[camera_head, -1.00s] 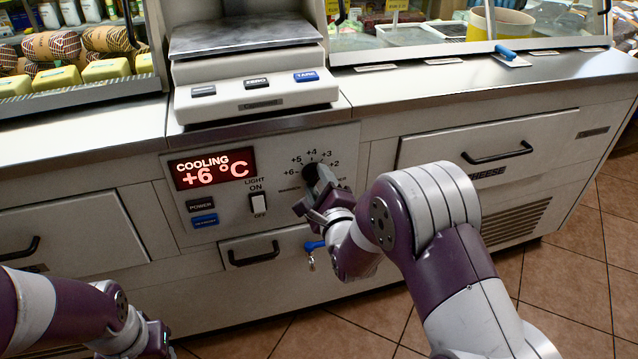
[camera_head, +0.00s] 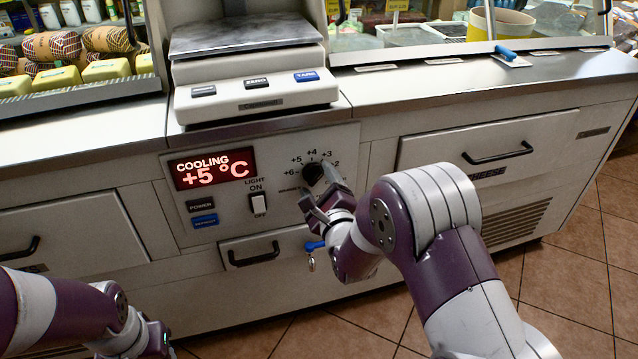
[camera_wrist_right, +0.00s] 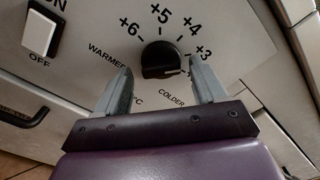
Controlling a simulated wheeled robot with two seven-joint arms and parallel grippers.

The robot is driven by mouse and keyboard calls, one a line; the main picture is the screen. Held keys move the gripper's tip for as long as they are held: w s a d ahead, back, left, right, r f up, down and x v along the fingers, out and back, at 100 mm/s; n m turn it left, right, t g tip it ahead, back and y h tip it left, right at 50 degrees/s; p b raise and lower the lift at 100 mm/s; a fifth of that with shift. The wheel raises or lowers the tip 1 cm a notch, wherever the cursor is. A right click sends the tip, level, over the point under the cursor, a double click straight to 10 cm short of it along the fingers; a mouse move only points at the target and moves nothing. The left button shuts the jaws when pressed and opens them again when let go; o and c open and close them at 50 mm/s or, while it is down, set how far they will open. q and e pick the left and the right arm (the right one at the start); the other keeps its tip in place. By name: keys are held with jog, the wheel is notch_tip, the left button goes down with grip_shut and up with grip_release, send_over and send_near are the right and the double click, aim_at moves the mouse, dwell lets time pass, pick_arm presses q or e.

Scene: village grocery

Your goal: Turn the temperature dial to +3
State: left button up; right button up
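The black temperature dial (camera_head: 313,173) is on the control panel; in the right wrist view the knob (camera_wrist_right: 161,60) sits below the +5 mark, with +6 to its left and +4 and +3 to its right. The red display (camera_head: 212,168) reads COOLING +5 °C. My right gripper (camera_head: 324,196) is at the dial's lower side. In the right wrist view its two fingers (camera_wrist_right: 161,72) are spread, one on each side of the knob, with visible gaps to it. My left gripper (camera_head: 158,342) is low at the left; its fingers are not clear.
A light switch (camera_head: 259,203) and the POWER button (camera_head: 201,205) are left of the dial. A drawer with a black handle (camera_head: 253,254) and a key (camera_head: 311,260) are below. A scale (camera_head: 247,90) stands on the counter above.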

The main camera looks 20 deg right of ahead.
jog(key=shift+r, duration=0.1)
jog(key=shift+s, duration=0.3)
jog(key=s+p, duration=0.3)
jog(key=s, duration=0.9)
jog(key=shift+d, duration=0.2)
